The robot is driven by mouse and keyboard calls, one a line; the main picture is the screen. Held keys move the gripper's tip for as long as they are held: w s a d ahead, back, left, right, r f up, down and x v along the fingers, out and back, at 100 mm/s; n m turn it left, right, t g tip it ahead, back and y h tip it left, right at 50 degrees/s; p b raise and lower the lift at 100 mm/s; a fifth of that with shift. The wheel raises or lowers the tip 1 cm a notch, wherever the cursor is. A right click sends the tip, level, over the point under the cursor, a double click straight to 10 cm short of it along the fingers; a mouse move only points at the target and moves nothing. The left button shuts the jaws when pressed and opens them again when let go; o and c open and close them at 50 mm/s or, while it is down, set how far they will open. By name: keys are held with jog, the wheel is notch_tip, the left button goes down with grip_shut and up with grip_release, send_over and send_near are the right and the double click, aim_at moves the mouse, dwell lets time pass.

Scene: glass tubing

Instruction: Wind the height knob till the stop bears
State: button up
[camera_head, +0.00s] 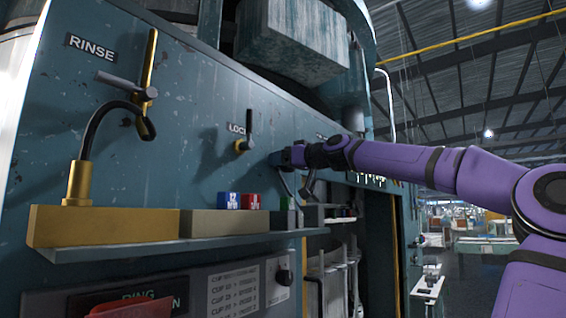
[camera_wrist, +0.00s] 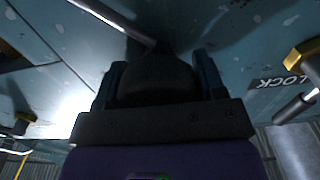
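My gripper (camera_head: 285,158) is up against the blue-green machine panel, right of the LOCK lever. In the wrist view, its two fingers (camera_wrist: 160,82) stand on either side of a dark round knob (camera_wrist: 158,68), which fills the gap between them. I take this to be the height knob; its label is mostly hidden by my arm in the head view. The fingers appear to bear on the knob's sides. The knob's face, any mark on it and the stop cannot be made out.
The LOCK lever (camera_head: 246,130) stands out left of my gripper. Further left is the RINSE valve (camera_head: 148,85) with a bent hose. Below, a shelf (camera_head: 150,249) carries brass and grey blocks and small blue and red blocks (camera_head: 250,201). A pale bar (camera_wrist: 115,22) crosses near the knob.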

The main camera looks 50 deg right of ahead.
jog(key=shift+c, duration=0.9)
jog(key=shift+m, duration=0.3)
jog(key=m, duration=0.3)
jog(key=shift+d, duration=0.1)
jog(key=shift+d+f+m, duration=0.1)
jog(key=shift+m, duration=1.9)
jog(key=o, duration=0.9)
